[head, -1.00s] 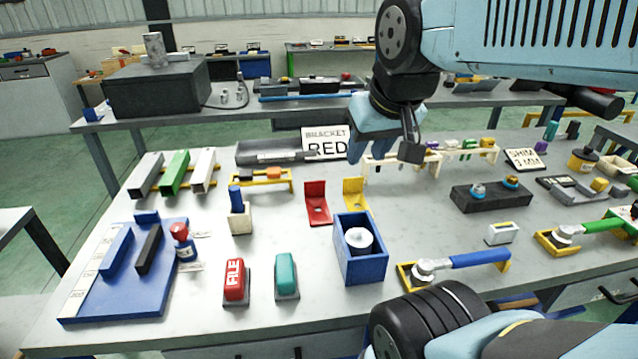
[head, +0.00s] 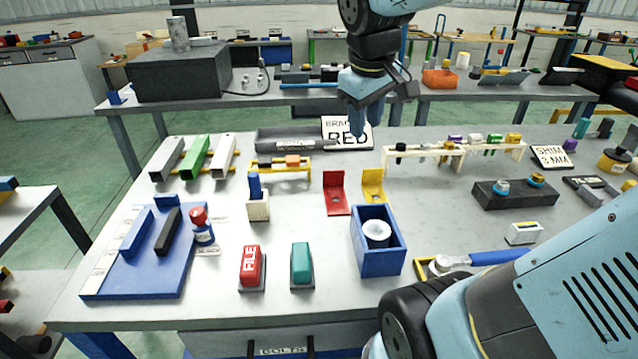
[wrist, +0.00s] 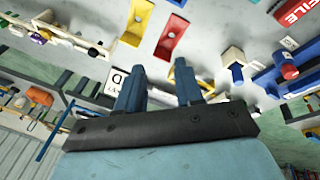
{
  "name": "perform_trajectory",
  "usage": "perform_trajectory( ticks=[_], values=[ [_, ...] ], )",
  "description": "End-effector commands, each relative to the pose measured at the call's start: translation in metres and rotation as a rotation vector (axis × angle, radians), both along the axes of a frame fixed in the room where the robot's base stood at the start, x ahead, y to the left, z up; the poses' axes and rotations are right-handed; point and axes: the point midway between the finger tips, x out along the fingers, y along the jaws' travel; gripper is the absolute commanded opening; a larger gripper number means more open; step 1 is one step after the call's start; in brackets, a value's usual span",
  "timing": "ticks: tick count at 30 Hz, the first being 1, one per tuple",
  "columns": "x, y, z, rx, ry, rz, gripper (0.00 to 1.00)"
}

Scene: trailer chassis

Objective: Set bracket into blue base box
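The red bracket (head: 336,205), an L-shape with a hole in its foot, stands on the bench. It also shows in the wrist view (wrist: 168,45). A yellow bracket (head: 373,190) stands just right of it. The open-topped blue base box (head: 383,263) sits in front of the yellow bracket, with a white round part (head: 376,232) inside. My gripper (head: 369,130) points down above the bench, behind and above the brackets. Its two blue fingers (wrist: 159,92) are apart with nothing between them.
A white rack (head: 455,152) with small parts is right of my gripper. A yellow rack (head: 280,167) is to the left. Red "FILE" (head: 251,265) and teal (head: 301,262) blocks stand left of the box. Bare bench lies between the brackets and the dark block (head: 515,196).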

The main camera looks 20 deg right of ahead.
Motion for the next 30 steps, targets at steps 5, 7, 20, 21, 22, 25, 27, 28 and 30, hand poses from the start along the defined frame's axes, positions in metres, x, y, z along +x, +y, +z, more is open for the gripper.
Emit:
perform_trajectory(
  ticks=[5,7,20,21,22,25,27,28,30],
  values=[
    [0.042,0.006,-0.013,-0.102,0.123,0.171,0.36],
    [0.058,0.009,-0.02,-0.138,0.171,0.241,0.36],
    [0.154,0.031,-0.08,-0.289,0.453,0.678,0.36],
    [0.16,0.033,-0.087,-0.297,0.476,0.714,0.36],
    [0.165,0.034,-0.091,-0.303,0.491,0.738,0.36],
    [0.179,0.038,-0.104,-0.316,0.531,0.809,0.36],
    [0.186,0.04,-0.11,-0.322,0.552,0.845,0.36],
    [0.188,0.041,-0.112,-0.325,0.56,0.857,0.36],
    [0.191,0.042,-0.117,-0.327,0.572,0.877,0.36]
  ],
)
